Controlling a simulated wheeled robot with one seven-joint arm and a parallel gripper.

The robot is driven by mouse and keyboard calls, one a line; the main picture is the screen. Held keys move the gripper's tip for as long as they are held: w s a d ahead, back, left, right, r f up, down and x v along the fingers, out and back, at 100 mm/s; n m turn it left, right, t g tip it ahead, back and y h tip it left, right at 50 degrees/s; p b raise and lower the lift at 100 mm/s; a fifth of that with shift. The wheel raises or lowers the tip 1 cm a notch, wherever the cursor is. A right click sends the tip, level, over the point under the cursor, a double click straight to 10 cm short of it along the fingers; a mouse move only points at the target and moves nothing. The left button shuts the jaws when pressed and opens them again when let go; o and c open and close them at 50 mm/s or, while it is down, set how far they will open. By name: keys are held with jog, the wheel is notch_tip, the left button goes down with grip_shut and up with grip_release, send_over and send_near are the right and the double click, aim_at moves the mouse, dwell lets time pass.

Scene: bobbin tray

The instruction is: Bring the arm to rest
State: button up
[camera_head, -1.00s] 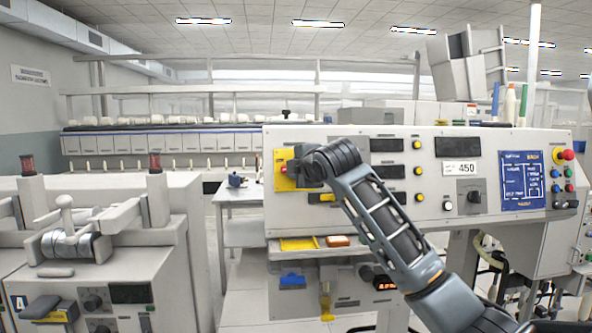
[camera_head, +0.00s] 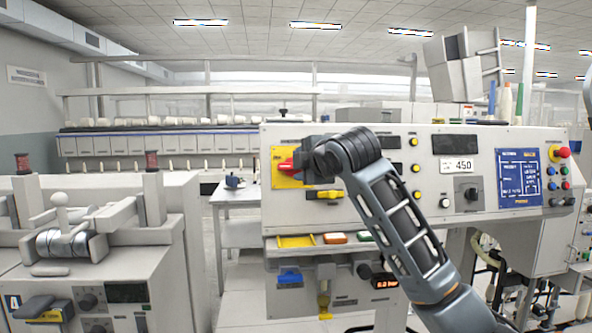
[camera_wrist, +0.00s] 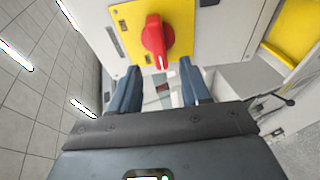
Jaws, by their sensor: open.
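My gripper (camera_wrist: 160,92) shows in the wrist view with its two dark fingers apart and nothing between them. A red rotary knob (camera_wrist: 155,40) on a yellow plate (camera_wrist: 190,18) is just beyond the fingertips, apart from them. In the head view my arm reaches up from the lower right to the machine's front panel. The red knob (camera_head: 285,166) and yellow plate (camera_head: 288,181) show there at the panel's left end, just left of my wrist. My gripper's fingers are hidden or too small to tell in the head view.
The control panel (camera_head: 400,235) of the machine runs behind my arm, with buttons and a blue display (camera_head: 519,178). A shelf below holds a yellow tray (camera_head: 296,241). A grey machine (camera_head: 100,260) with spools stands at the left.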

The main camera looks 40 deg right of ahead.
jog(key=shift+v, duration=0.9)
jog(key=s+a+f+m+t+y, duration=0.15)
jog(key=s+a+f+m, duration=0.45)
jog(key=a+f, duration=0.65)
jog(key=s+a+f+m+y, duration=0.25)
jog(key=s+a+f, duration=0.6)
jog(key=f, duration=0.65)
jog(key=s+a+f+m, duration=0.2)
jog(key=s+a+f, duration=0.1)
jog(key=s, duration=0.6)
jog(key=s+a+f+m, duration=0.2)
jog(key=s+f, duration=0.2)
jog(key=s, duration=0.5)
jog(key=s+r, duration=0.2)
jog(key=s, duration=0.6)
jog(key=s+r+m+y, duration=0.1)
jog(key=s, duration=0.8)
jog(key=shift+s+d+r+g, duration=0.2)
jog(key=shift+d+r+g, duration=0.2)
jog(key=shift+d+g, duration=0.05)
